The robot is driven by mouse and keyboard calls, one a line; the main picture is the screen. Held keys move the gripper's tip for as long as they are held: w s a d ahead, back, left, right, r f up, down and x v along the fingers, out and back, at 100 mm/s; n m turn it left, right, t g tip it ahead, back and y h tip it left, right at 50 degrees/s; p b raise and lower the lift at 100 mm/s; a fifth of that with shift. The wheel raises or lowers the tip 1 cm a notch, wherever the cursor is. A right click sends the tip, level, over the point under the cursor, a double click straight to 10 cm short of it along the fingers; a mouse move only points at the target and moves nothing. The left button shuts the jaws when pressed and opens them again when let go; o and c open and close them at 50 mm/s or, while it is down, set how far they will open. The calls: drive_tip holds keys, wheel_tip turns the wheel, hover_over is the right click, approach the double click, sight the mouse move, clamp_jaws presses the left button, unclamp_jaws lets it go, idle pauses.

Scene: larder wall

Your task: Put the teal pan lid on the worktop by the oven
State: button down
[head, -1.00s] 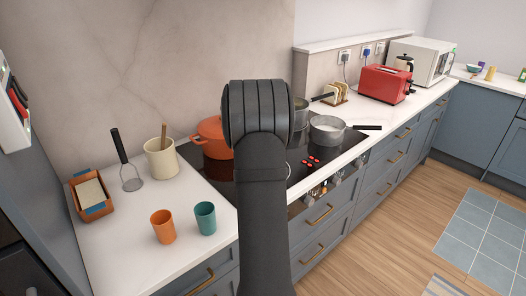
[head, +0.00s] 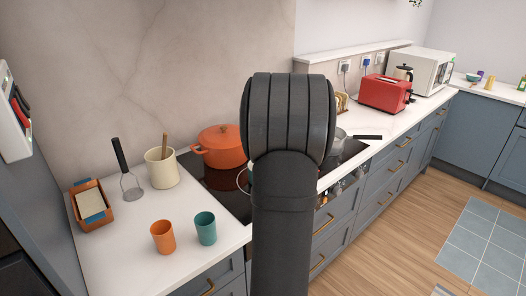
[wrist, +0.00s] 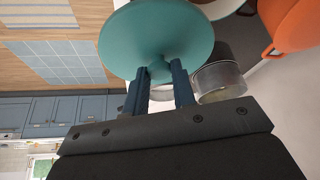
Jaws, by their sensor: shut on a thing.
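The teal pan lid (wrist: 150,35) shows large at the top of the wrist view. My gripper (wrist: 161,73) is shut on the lid near its middle, with one dark finger on each side. In the head view my own arm hides the gripper and the lid. The white worktop (head: 125,262) lies at the left of the head view, next to the black hob (head: 208,182). I cannot make out an oven.
An orange pot (head: 226,150) stands on the hob. On the worktop are an orange cup (head: 163,238), a teal cup (head: 205,229), a cream utensil crock (head: 161,170), a masher (head: 129,180) and an orange-brown box (head: 92,214). The front left worktop is clear.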

drive_tip(key=shift+s+d+r, duration=0.15)
drive_tip(key=shift+d, duration=0.1)
drive_tip(key=s+a+f+n+y, duration=0.25)
drive_tip(key=s+a+n, duration=0.3)
drive_tip(key=a, duration=0.65)
drive_tip(key=n+y, duration=0.2)
drive_tip(key=n, duration=0.3)
approach(185, 212)
drive_tip(key=shift+w+a+r+h, duration=0.15)
drive_tip(key=shift+w+a+r, duration=0.05)
drive_tip(key=shift+w, duration=0.2)
drive_tip(key=shift+w+a+r+h, duration=0.1)
drive_tip(key=shift+w+a+r, duration=0.1)
drive_tip(key=shift+w, duration=0.2)
drive_tip(key=shift+a+f, duration=0.15)
drive_tip(key=shift+a, duration=0.05)
drive_tip(key=shift+f, duration=2)
drive_tip(key=shift+f, duration=0.1)
drive_tip(key=c, duration=1.2)
unclamp_jaws()
